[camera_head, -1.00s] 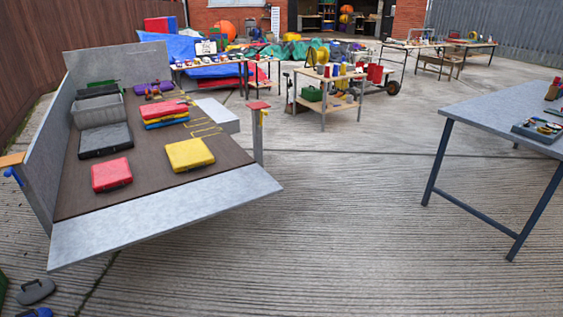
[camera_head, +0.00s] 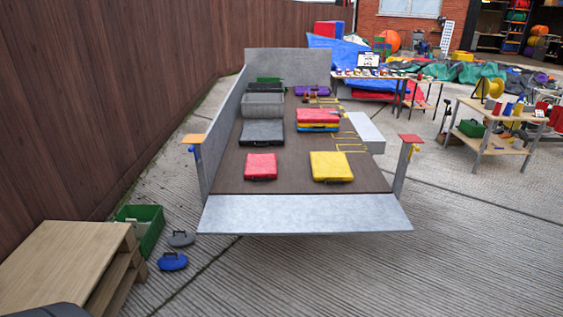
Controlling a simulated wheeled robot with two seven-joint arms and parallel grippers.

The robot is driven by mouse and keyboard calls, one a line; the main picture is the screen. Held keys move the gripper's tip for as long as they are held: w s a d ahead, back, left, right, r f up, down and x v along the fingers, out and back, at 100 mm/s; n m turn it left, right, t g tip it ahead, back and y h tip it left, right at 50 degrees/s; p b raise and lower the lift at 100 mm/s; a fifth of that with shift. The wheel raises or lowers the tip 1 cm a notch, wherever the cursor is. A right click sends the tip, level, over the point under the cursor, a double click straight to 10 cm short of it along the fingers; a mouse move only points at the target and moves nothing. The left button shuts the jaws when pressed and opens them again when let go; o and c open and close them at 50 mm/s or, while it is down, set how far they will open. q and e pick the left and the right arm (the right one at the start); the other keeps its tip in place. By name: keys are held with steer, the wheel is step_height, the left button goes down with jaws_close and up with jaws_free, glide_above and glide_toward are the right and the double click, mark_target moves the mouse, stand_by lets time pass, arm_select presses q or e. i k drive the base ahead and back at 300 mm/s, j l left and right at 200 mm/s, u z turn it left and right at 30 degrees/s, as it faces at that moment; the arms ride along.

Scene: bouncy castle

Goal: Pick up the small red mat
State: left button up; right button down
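The small red mat (camera_head: 261,167) lies flat at the front left of the brown bed of a grey-walled trailer (camera_head: 305,213), just behind the lowered front flap. A larger yellow mat (camera_head: 331,166) lies to its right, with a gap between them. Behind it is a dark grey case-like mat (camera_head: 262,132). A stack with a red mat on top (camera_head: 318,116) stands further back to the right. Neither of my grippers is in view.
A wooden shelf unit (camera_head: 68,262), a green crate (camera_head: 146,222) and blue (camera_head: 172,261) and grey (camera_head: 181,239) weights stand at the left. A post with a red top (camera_head: 411,138) stands at the trailer's right corner.

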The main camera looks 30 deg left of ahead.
mark_target(259, 167)
steer(key=i+u, duration=0.1)
steer(key=u, duration=0.35)
steer(key=i+u, duration=0.15)
steer(key=u, duration=0.25)
steer(key=i+l+u, duration=0.4)
steer(key=i+l, duration=0.25)
steer(key=i+l+u, duration=0.45)
steer(key=i+l, duration=0.3)
steer(key=l, duration=0.15)
steer(key=i+l, duration=0.3)
steer(key=l, duration=0.15)
steer(key=i+l, duration=0.6)
steer(key=l, duration=0.25)
